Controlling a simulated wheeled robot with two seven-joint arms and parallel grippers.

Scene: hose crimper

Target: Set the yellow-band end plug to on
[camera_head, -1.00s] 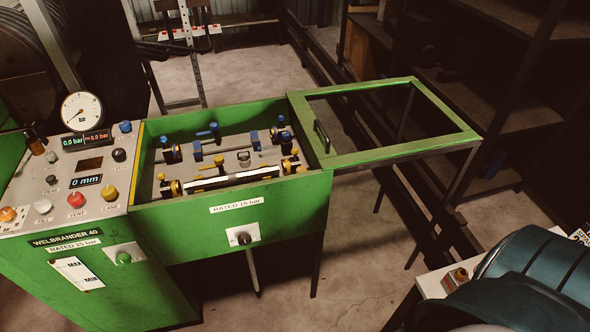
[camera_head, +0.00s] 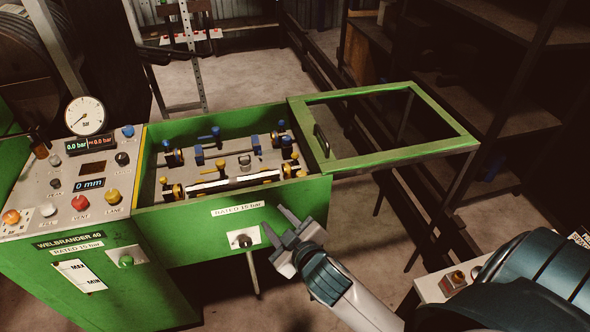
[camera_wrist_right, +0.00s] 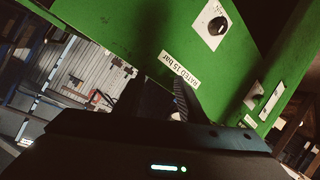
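Yellow-banded parts sit inside the open green test tank (camera_head: 190,222), along its near side: one at the left (camera_head: 173,191) and one at the right (camera_head: 290,169), at the ends of a pale bar (camera_head: 232,182). I cannot tell from here which one is the end plug or how it is set. My right gripper (camera_head: 278,221) is outside the tank, in front of its near wall and right of the "RATED 15 bar" label. Its fingers are apart with nothing between them; they also show in the right wrist view (camera_wrist_right: 158,98). My left gripper is out of view.
The control panel (camera_head: 60,200) with gauge (camera_head: 85,115) and coloured knobs stands at the left. Blue-banded parts (camera_head: 173,157) lie along the tank's far side. A green framed lid (camera_head: 400,158) extends open to the right. A black knob (camera_head: 244,240) is on the front wall.

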